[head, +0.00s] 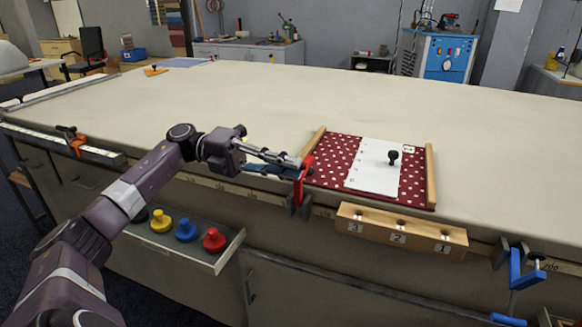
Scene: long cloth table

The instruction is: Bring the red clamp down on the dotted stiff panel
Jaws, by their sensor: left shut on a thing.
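The dotted stiff panel (328,166) is dark red with white dots and lies flat near the table's front edge, between two wooden rails. A white sheet (372,174) with a black knob (393,157) covers much of its middle. The red clamp (301,186) stands at the front edge by the panel's left front corner, with dark parts low down. My left gripper (291,161) is shut at the clamp's top, coming in from the left. I cannot tell whether the clamp touches the panel. My right gripper is not in view.
A wooden block (400,231) numbered 3, 2, 1 sits along the front edge. A blue clamp (517,270) is at the right, an orange clamp (76,143) at the left. An open drawer (222,257) holds yellow, blue and red knobs.

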